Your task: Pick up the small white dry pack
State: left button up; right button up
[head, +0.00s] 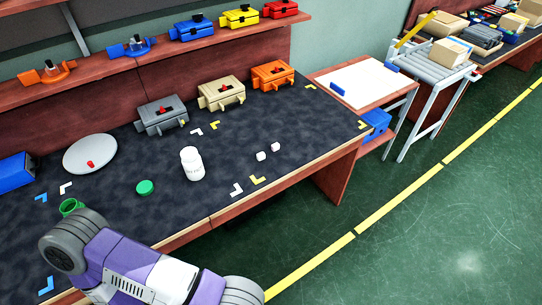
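Two small white blocks lie on the dark worktop (310,118), right of the middle: a nearer white block (261,156) and a farther white block (276,147). They are close together but apart; I cannot tell from their faces whether one or both are dry packs. A green lid (145,187) lies flat left of the bottle. A purple and white arm of mine fills the lower left, at the bench's front edge, but neither gripper shows.
Grey (161,114), tan (222,92) and orange (272,75) boxes stand along the back. A round grey plate (90,152) and a green ring-like piece (71,207) are at the left. Coloured corner marks dot the top. The worktop around the white blocks is clear.

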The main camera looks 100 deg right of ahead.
aim_at(261, 156)
jog(key=k, duration=0.95)
jog(key=z, duration=0.3)
